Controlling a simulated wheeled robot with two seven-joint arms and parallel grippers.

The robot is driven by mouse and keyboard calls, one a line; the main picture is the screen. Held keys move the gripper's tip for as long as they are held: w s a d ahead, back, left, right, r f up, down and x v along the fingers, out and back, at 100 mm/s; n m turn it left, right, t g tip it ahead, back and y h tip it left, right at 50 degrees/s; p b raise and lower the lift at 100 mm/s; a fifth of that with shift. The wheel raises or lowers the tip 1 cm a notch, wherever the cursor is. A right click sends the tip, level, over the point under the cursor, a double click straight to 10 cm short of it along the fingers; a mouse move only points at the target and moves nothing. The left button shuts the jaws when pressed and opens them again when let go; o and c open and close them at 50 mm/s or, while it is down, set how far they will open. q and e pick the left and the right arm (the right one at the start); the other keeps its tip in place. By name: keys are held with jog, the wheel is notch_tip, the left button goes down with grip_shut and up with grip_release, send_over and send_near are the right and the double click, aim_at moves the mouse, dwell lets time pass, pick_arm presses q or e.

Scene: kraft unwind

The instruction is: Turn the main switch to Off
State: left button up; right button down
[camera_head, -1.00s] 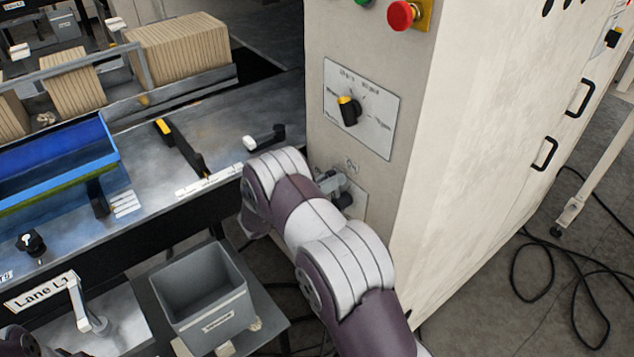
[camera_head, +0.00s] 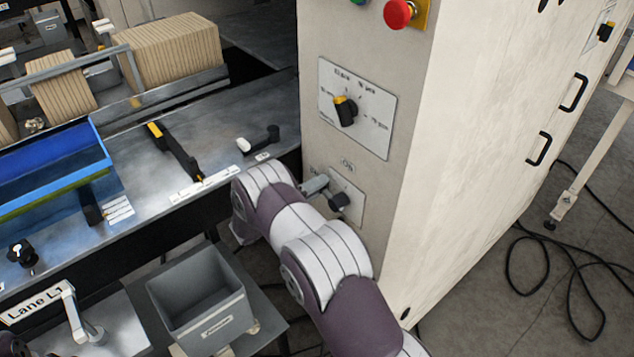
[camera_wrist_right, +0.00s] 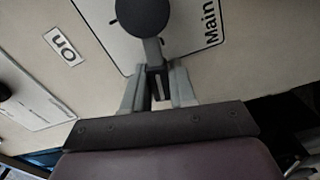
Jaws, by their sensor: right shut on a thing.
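The main switch is a black round knob (camera_wrist_right: 143,14) with a short lever (camera_wrist_right: 154,60), on a white plate lettered "Main" (camera_wrist_right: 213,25). In the head view the knob (camera_head: 339,201) sits low on the cabinet's front, on its plate (camera_head: 352,214). My right gripper (camera_wrist_right: 158,88) is shut on the lever's end, with one finger on each side. In the head view this gripper (camera_head: 315,185) is left of the knob and partly hidden by my arm. An "On" label (camera_wrist_right: 66,46) is on the panel beside the plate. My left gripper is not in view.
Above the switch are a black and yellow selector (camera_head: 345,110) and a red button (camera_head: 400,13). A steel bench (camera_head: 225,150) with a blue tray (camera_head: 50,175) is to the left. A grey bin (camera_head: 200,300) stands below. Cables (camera_head: 560,260) lie on the floor at right.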

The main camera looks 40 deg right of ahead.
jog(key=shift+w+f+n, duration=0.1)
jog(key=shift+f+n, duration=0.6)
jog(key=shift+n, duration=0.5)
jog(key=c, duration=1)
grip_release()
jog(key=s+a+b, duration=0.1)
jog(key=a+b, duration=0.2)
jog(key=a, duration=0.9)
jog(key=shift+a+b, duration=0.3)
jog(key=shift+a, duration=0.1)
jog(key=shift+f, duration=0.15)
